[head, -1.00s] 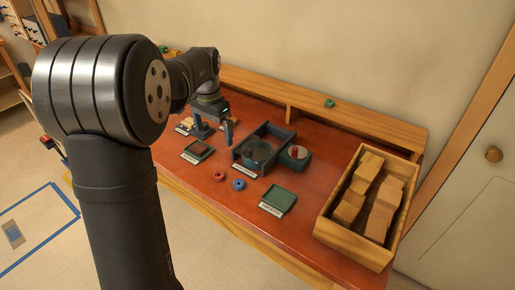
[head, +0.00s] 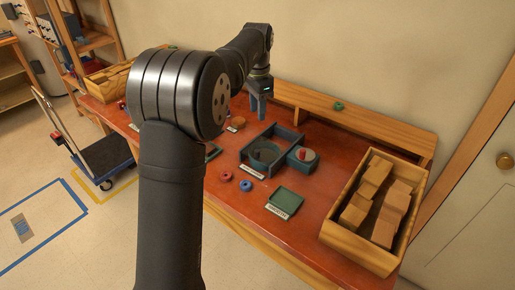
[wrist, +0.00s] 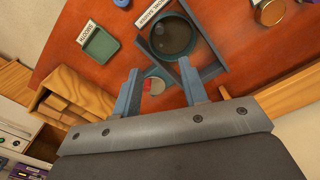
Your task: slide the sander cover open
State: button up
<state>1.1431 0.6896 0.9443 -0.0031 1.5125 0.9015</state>
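The sander is a blue-grey open frame (head: 247,157) on the red bench, with a round dark dish (head: 265,153) inside. A small box (head: 296,165) with a pale disc and a red knob (head: 302,154) adjoins its right side. I cannot tell which part is the cover. My gripper (head: 260,108) hangs fingers-down above the bench, behind the frame. In the wrist view its two fingers (wrist: 158,74) are apart with nothing held.
A green tray (head: 285,200) labelled SMOOTH lies in front. A red ring (head: 226,176) and a blue ring (head: 246,185) lie left of it. A wooden crate (head: 410,240) of blocks stands at right. A low ledge (head: 360,121) runs along the back.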

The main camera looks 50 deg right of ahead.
aim_at(257, 150)
notch_tip(257, 150, down, 16)
jog(key=shift+f, duration=0.1)
dwell(0.4)
grip_shut()
